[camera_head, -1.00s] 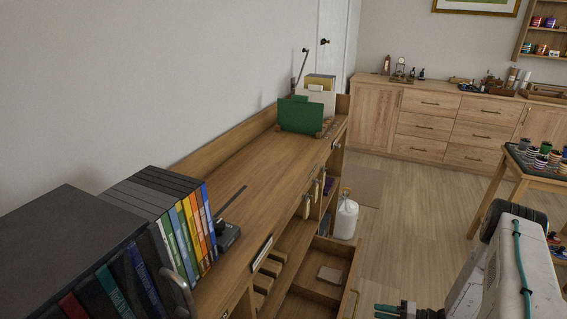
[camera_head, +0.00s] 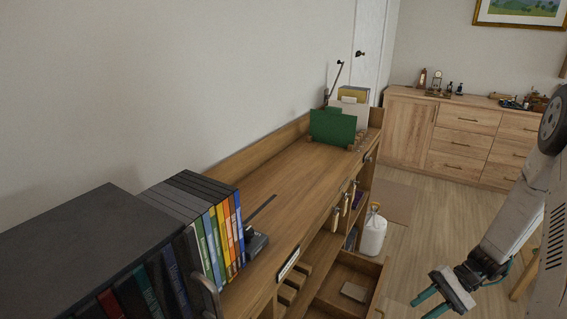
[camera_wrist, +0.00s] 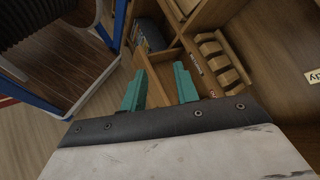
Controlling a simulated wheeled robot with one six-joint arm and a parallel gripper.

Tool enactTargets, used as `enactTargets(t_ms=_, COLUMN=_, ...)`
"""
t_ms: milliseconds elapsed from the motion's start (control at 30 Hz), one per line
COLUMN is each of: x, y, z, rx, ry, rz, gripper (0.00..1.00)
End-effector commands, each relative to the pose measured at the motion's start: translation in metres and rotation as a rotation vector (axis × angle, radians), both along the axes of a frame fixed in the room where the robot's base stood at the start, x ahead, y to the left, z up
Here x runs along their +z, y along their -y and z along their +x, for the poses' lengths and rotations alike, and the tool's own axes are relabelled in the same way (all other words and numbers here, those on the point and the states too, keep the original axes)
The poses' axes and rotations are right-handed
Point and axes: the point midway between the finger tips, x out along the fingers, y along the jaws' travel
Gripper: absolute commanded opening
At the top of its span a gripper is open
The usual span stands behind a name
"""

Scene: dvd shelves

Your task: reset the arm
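My gripper (camera_head: 428,303) is at the lower right of the head view, out over the floor to the right of the open drawer. Its two teal fingers stand apart with nothing visible between them. In the wrist view the teal fingers of my gripper (camera_wrist: 159,88) are also apart, and the drawer and shelf compartments show beyond them. My arm reaches down to it from the right edge of the head view.
A wooden desk (camera_head: 281,190) runs along the wall, with DVD cases (camera_head: 222,240) at its near end and a green file holder (camera_head: 332,127) at its far end. A drawer (camera_head: 379,285) is pulled out. A white jug (camera_head: 373,236) stands beyond it.

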Motion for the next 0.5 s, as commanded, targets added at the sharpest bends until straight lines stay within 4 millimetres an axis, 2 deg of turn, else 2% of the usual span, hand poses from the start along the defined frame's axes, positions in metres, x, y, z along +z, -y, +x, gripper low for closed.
enactTargets(t_ms=33, x=0.023, y=-0.004, z=-0.001, rx=0.038, ry=-0.002, rz=-0.044, gripper=0.3)
enactTargets(t_ms=200, x=0.084, y=-0.019, z=-0.016, rx=0.146, ry=-0.02, rz=-0.194, gripper=0.3)
enactTargets(t_ms=500, x=0.174, y=-0.047, z=-0.052, rx=0.294, ry=0.03, rz=-0.473, gripper=0.3)
